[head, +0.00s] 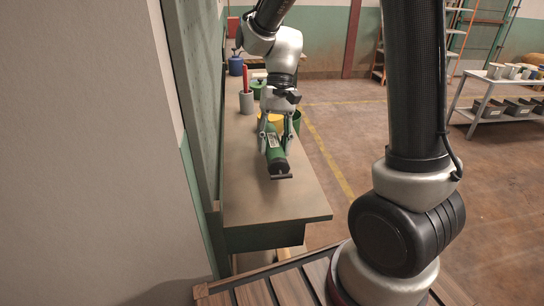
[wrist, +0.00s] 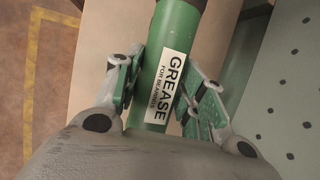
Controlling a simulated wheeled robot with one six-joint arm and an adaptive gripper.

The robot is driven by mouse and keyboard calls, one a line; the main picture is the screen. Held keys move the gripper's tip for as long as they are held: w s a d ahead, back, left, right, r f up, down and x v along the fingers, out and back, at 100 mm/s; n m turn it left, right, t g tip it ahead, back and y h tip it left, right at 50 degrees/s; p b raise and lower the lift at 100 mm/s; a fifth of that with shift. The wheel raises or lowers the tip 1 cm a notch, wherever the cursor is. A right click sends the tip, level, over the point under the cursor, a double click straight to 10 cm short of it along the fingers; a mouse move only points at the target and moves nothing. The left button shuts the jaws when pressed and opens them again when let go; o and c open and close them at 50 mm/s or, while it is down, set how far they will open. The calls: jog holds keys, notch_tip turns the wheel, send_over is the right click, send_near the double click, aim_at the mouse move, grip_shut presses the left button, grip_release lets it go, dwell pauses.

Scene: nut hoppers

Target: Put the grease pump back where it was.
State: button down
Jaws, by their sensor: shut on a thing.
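The grease pump is a green cylinder (head: 273,145) with a white label and a dark flat end. The wrist view shows its green body (wrist: 151,90) and the label reading "GREASE FOR BEARINGS". My gripper (head: 277,140) is shut on the body, one finger on each side. The pump is over the near part of the workbench (head: 265,203), its dark end toward me. I cannot tell whether it touches the bench top. In the wrist view my gripper's fingers (wrist: 159,88) flank the label.
Behind the pump on the bench stand a yellow container (head: 271,118), a grey cup with a red-handled item (head: 246,102), a green can (head: 257,87) and a blue container (head: 235,65). A green wall panel (head: 196,75) borders the bench's left side. The bench's near end is clear.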

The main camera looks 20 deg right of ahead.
jog(key=shift+f, duration=1.9)
jog(key=shift+f, duration=0.15)
jog(key=c, duration=0.9)
grip_release()
jog(key=v, duration=1.1)
jog(key=shift+d+r, duration=0.2)
jog(key=shift+r, duration=0.5)
jog(key=s+d+r+t+h, duration=0.1)
jog(key=s+d+t, duration=0.1)
jog(key=s+d, duration=0.2)
jog(key=s+d+r+n+t, duration=0.1)
jog(key=s+d+r+t, duration=0.1)
jog(key=s, duration=0.6)
jog(key=s+d+r+t+h, duration=0.1)
jog(key=s+d+t, duration=0.3)
jog(key=s+d, duration=0.2)
jog(key=shift+d+r+n+h, duration=0.1)
jog(key=shift+r+n+h, duration=0.2)
jog(key=shift+r+n, duration=0.1)
